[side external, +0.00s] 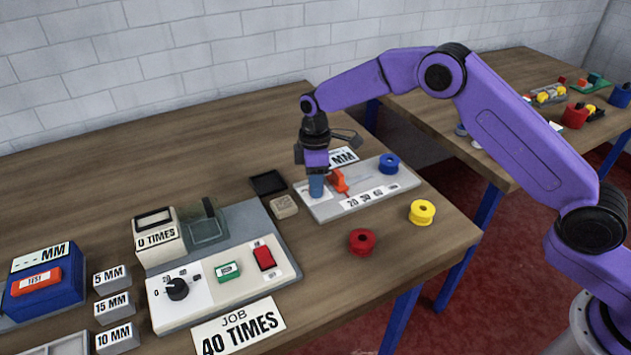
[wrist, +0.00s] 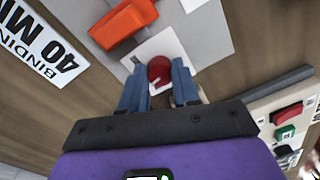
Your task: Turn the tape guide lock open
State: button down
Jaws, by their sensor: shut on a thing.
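The tape guide lock is a round red knob (wrist: 159,70) on a white square plate, seen in the wrist view. My gripper (wrist: 159,88) has its two blue fingers on either side of the knob and is shut on it. In the side external view my gripper (side external: 316,190) points down at the left end of the grey guide plate (side external: 322,212), and its fingers hide the knob. An orange guide piece (side external: 338,180) stands just right of the fingers; it also shows in the wrist view (wrist: 124,22).
A black tray (side external: 268,183) and beige block (side external: 284,206) lie close on the left. A control panel (side external: 215,301) is at the front. The table's back left is clear.

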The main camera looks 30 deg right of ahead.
jog(key=n, duration=0.6)
jog(key=shift+r+n, duration=0.1)
jog(key=shift+n, duration=0.2)
jog(key=c, duration=1.9)
grip_release()
jog(key=shift+a, duration=0.1)
jog(key=o, duration=1.1)
notch_tip(320, 180, up, 17)
jog(key=shift+w+r, duration=0.15)
jog(key=shift+w, duration=0.25)
